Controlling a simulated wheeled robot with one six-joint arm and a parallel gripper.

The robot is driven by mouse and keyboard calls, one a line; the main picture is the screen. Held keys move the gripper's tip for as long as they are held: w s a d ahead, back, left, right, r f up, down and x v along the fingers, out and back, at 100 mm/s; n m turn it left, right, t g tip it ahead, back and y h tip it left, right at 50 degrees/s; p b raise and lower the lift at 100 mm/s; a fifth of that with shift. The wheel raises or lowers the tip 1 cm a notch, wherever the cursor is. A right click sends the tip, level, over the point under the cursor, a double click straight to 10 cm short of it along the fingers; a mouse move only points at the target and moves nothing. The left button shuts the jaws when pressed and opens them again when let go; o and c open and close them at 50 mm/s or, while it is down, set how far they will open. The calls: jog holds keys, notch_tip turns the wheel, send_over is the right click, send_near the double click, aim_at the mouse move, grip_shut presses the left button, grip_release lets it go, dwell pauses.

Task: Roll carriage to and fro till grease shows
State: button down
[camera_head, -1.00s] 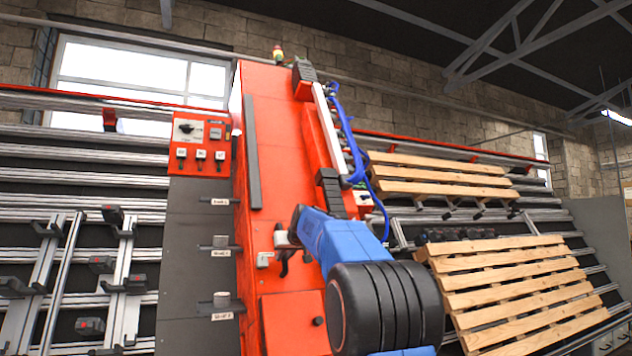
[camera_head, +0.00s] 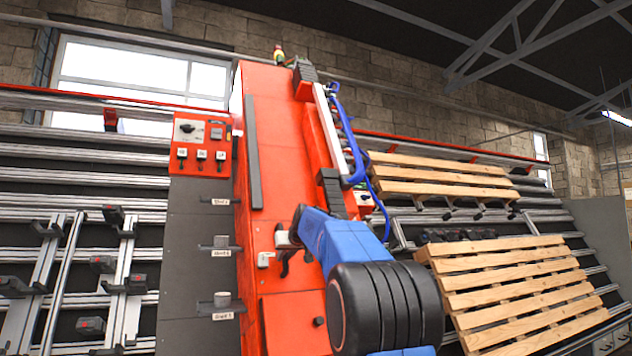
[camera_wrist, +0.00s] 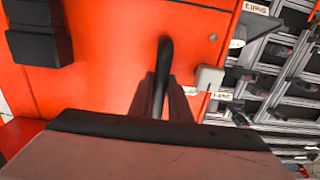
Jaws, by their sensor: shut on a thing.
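The tall red carriage (camera_head: 275,130) stands upright across the horizontal rails (camera_head: 90,185), in the middle of the head view. Its black bar handle (camera_wrist: 165,55) shows in the wrist view, fixed to the red panel. My gripper (camera_wrist: 162,97) is shut on this handle, with a finger on each side of it. In the head view my gripper (camera_head: 288,242) is small and partly hidden by my blue arm. The lower end of the handle is hidden between the fingers. I cannot make out any grease on the rails.
A red control box (camera_head: 201,143) and a dark panel with labelled holders (camera_head: 200,270) flank the carriage on its left. Wooden pallets (camera_head: 520,290) lean on the rails to the right. Blue hoses (camera_head: 350,150) hang along the carriage. Clamp brackets (camera_head: 113,215) sit at the left.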

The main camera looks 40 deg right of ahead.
aim_at(260, 257)
jog(key=shift+s+d, duration=0.25)
jog(key=shift+d, duration=0.6)
jog(key=shift+s+d, duration=0.2)
jog(key=shift+d, duration=0.7)
jog(key=shift+s+d, duration=0.25)
jog(key=shift+d, duration=0.6)
jog(key=shift+s+d, duration=0.1)
jog(key=shift+d, duration=0.2)
jog(key=shift+s+d, duration=0.25)
jog(key=shift+d, duration=0.6)
jog(key=shift+w+a, duration=0.1)
jog(key=shift+a, duration=0.3)
jog(key=shift+w+a, duration=0.5)
jog(key=shift+a, duration=1.3)
jog(key=shift+w+a, duration=0.55)
jog(key=shift+a, duration=1.2)
jog(key=shift+w+a, duration=0.5)
jog(key=shift+a, duration=1.3)
jog(key=shift+s+d, duration=0.1)
jog(key=shift+d, duration=0.2)
jog(key=shift+w+a, duration=0.25)
jog(key=shift+a, duration=0.6)
jog(key=shift+w+a, duration=0.25)
jog(key=shift+a, duration=0.55)
jog(key=shift+w+a, duration=0.25)
jog(key=shift+a, duration=0.6)
jog(key=shift+w+a, duration=0.1)
jog(key=shift+a, duration=0.25)
